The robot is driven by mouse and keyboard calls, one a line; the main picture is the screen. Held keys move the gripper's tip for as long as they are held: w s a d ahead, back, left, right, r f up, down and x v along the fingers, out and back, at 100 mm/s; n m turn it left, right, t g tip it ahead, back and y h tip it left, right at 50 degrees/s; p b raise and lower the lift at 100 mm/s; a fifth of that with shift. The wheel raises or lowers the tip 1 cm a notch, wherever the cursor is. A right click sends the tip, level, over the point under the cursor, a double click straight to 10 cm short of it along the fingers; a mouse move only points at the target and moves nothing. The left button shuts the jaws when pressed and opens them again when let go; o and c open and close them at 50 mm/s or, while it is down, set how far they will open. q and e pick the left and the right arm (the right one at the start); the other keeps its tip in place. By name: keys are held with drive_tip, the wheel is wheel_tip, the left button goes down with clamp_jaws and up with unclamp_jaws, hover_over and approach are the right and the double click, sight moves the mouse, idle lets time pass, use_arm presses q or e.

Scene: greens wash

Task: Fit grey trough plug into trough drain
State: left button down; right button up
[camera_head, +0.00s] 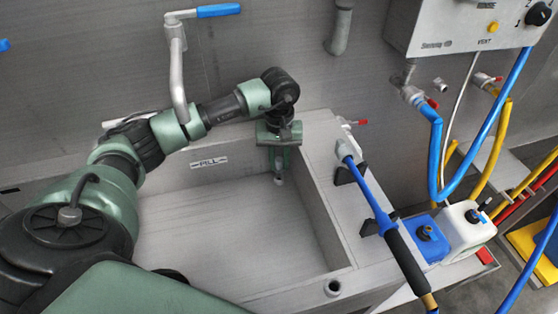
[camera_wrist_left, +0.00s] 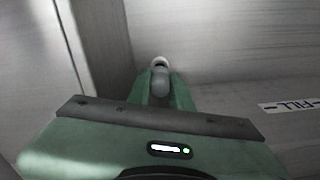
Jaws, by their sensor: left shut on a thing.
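The grey trough (camera_head: 240,225) fills the middle of the head view, with a FILL label on its back wall. My left gripper (camera_head: 279,178) reaches down into its back right corner. It is shut on the grey plug (camera_head: 279,182), a small piece showing at the fingertips. In the left wrist view the plug (camera_wrist_left: 160,82) shows as a rounded grey piece between the green fingers (camera_wrist_left: 161,95). A pale round shape lies just beyond it; I cannot tell if this is part of the plug or the drain. The drain is not clearly visible. My right gripper is out of view.
A blue spray wand (camera_head: 370,190) with a black grip lies along the right ledge. A blue container (camera_head: 428,240) and a white container (camera_head: 467,230) stand right of it. A tap with a blue lever (camera_head: 218,10) is above the back left. The trough floor's middle is clear.

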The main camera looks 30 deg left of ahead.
use_arm(q)
drive_tip(key=shift+b, duration=0.3)
idle(0.5)
drive_tip(key=shift+f+b, duration=1.15)
drive_tip(key=shift+f, duration=0.05)
drive_tip(key=shift+r, duration=0.25)
drive_tip(key=shift+r+p, duration=0.5)
drive_tip(key=shift+r, duration=0.1)
drive_tip(key=shift+b, duration=0.55)
idle(1.4)
drive_tip(key=shift+s+f+b, duration=0.1)
drive_tip(key=shift+f+b, duration=0.65)
drive_tip(key=shift+f, duration=0.2)
drive_tip(key=shift+r, duration=0.1)
